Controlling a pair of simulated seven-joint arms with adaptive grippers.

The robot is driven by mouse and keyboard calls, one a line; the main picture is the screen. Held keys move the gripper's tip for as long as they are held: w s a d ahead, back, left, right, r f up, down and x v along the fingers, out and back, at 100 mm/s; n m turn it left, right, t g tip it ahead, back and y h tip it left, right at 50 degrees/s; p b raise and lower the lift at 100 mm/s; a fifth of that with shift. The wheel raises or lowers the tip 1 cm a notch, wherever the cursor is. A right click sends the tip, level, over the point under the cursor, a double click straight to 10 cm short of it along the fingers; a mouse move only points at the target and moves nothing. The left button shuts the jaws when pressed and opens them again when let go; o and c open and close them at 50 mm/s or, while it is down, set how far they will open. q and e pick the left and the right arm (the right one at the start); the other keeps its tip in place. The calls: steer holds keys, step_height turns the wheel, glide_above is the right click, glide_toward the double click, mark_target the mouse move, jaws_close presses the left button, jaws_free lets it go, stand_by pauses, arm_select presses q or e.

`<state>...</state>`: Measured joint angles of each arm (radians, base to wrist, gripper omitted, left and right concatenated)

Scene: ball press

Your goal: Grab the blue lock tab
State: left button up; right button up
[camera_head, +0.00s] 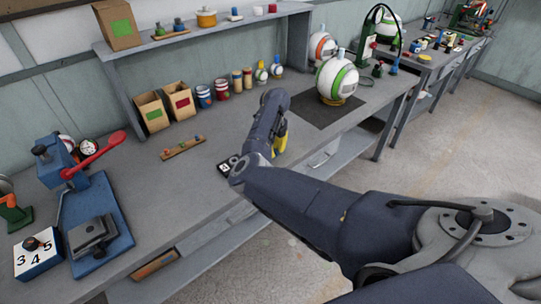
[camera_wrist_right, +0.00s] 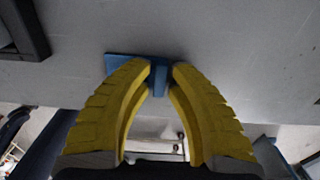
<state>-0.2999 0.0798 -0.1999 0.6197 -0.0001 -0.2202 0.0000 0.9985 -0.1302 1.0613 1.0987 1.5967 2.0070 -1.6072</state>
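The blue lock tab (camera_wrist_right: 128,62) shows in the right wrist view as a flat blue plate with a narrow stem between my fingertips. It lies against a grey surface, and my fingers cover part of it. In the head view my right gripper (camera_head: 281,138) points down near the bench's front edge. The tab is hidden from the head view by my arm. My left gripper is not in view.
The grey bench (camera_head: 215,150) has a white-green ball (camera_head: 337,80) on a dark mat at the right. A blue press base with a red lever (camera_head: 95,155) stands at the left. Boxes and cans line the back. The middle of the bench is mostly clear.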

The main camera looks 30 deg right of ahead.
steer(key=shift+o, duration=0.3)
jaws_close()
steer(key=shift+r, duration=0.1)
